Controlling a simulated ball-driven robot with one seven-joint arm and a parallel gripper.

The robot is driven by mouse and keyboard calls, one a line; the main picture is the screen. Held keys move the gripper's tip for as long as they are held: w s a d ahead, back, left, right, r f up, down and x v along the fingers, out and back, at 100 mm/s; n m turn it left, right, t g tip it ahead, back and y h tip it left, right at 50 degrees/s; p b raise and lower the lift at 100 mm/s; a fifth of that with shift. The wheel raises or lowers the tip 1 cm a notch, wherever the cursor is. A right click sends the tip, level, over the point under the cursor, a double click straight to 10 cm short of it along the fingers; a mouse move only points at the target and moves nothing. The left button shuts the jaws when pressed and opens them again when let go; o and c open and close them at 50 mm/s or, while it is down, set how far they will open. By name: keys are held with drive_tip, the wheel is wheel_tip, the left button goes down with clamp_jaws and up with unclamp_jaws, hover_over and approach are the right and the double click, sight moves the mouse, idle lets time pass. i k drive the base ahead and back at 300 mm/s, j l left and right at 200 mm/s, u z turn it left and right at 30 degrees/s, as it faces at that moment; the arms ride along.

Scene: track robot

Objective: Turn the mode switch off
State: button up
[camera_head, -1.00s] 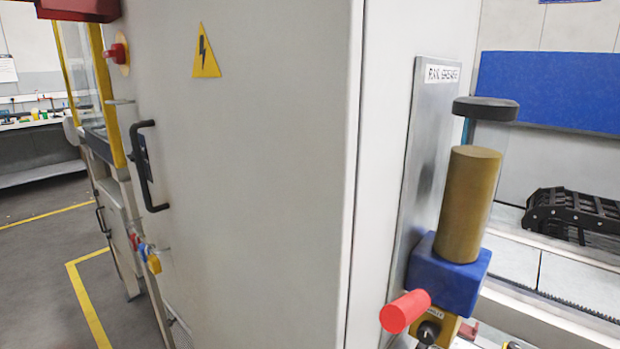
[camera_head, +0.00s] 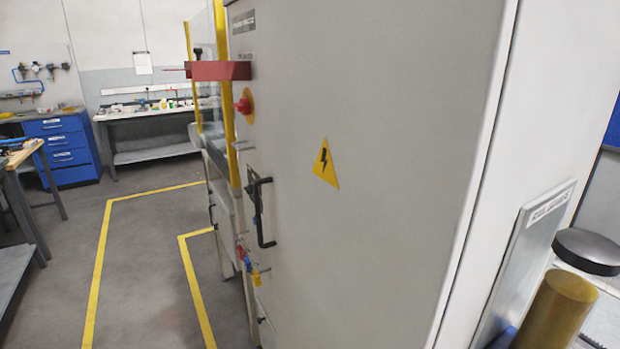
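No control that I can make out as the mode switch shows clearly. A grey cabinet (camera_head: 400,110) fills the middle and right. On its left part are a red knob on a yellow disc (camera_head: 243,106), a red bar-like part (camera_head: 220,70) jutting out above it, and small dark label plates (camera_head: 243,22) too blurred to read. A black handle (camera_head: 264,212) is below, beside a small dark plate. Coloured padlock-like pieces (camera_head: 247,265) hang lower down. My gripper is not in view.
A yellow lightning sign (camera_head: 325,164) is on the cabinet. A brown cylinder (camera_head: 560,312) and black round cap (camera_head: 588,250) stand at lower right. Grey floor with yellow lines (camera_head: 103,260) is open at left. A blue drawer unit (camera_head: 62,150) and a workbench (camera_head: 150,128) are behind.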

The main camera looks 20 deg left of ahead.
sight(248, 189)
drive_tip(key=i+j+u, duration=0.25)
drive_tip(key=i+j, duration=0.15)
drive_tip(key=j, duration=0.2)
drive_tip(key=i+j+u, duration=0.3)
drive_tip(key=i+j, duration=0.2)
